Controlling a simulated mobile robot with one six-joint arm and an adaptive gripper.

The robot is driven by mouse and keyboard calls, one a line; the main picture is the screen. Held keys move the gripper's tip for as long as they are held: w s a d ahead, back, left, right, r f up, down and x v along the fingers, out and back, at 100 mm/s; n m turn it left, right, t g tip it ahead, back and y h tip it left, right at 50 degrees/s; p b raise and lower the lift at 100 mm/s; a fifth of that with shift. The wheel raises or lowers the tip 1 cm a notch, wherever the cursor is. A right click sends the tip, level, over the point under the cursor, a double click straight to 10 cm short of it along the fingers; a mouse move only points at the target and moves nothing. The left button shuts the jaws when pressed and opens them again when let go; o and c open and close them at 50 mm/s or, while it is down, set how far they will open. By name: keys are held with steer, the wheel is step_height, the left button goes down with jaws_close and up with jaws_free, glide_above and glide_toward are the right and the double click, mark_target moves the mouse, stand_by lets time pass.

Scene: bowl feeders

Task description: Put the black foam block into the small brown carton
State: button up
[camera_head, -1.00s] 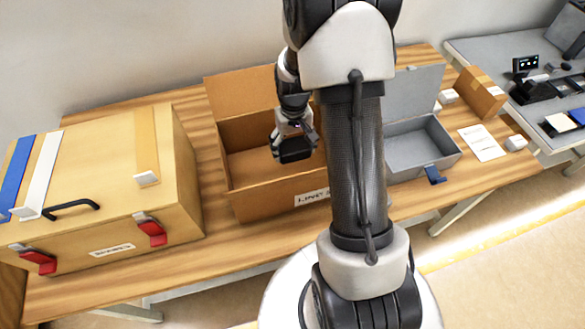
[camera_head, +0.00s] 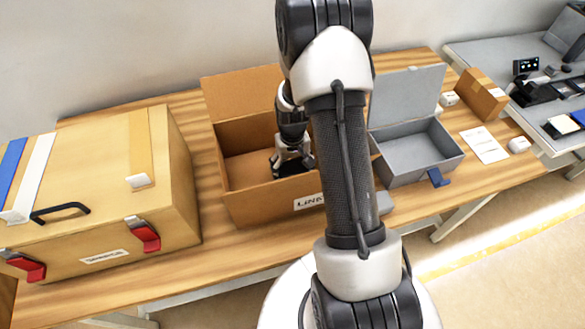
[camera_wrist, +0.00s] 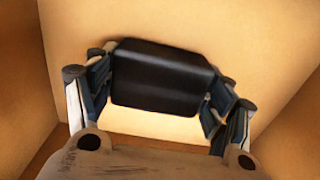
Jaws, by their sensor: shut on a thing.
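My gripper (camera_head: 290,165) is down inside the open brown carton (camera_head: 262,203), between its walls. The carton's back flap stands up, and a white label is on its front. In the wrist view my gripper (camera_wrist: 160,100) is shut on the black foam block (camera_wrist: 160,78), with a finger at each end of it. Tan carton floor and walls surround the block in that view. I cannot tell whether the block touches the floor. In the head view the block is mostly hidden by the gripper and arm.
A large tan case (camera_head: 95,200) with red latches stands left. A grey open box (camera_head: 415,160) stands right of the carton, partly behind my arm. Farther right are a smaller brown box (camera_head: 482,93), a paper sheet (camera_head: 485,145) and small white items. A grey bench is beyond.

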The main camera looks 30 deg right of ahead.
steer(key=o, duration=0.9)
steer(key=shift+f, duration=0.1)
steer(key=shift+c, duration=0.2)
step_height(320, 180, up, 12)
steer(key=p, duration=0.4)
step_height(320, 180, up, 11)
steer(key=t, duration=0.1)
glide_above(292, 167)
steer(key=s+a, duration=0.1)
steer(key=a, duration=0.3)
steer(key=s+a+r+n+t, duration=0.1)
steer(key=s+a+r, duration=0.4)
steer(key=s+r, duration=0.2)
steer(key=s+a+r+n+t, duration=0.2)
steer(key=s+a+r, duration=0.4)
steer(key=s, duration=0.5)
steer(key=shift+s+a+r+t, duration=0.3)
steer(key=shift+s+r, duration=0.05)
steer(key=shift+r, duration=0.1)
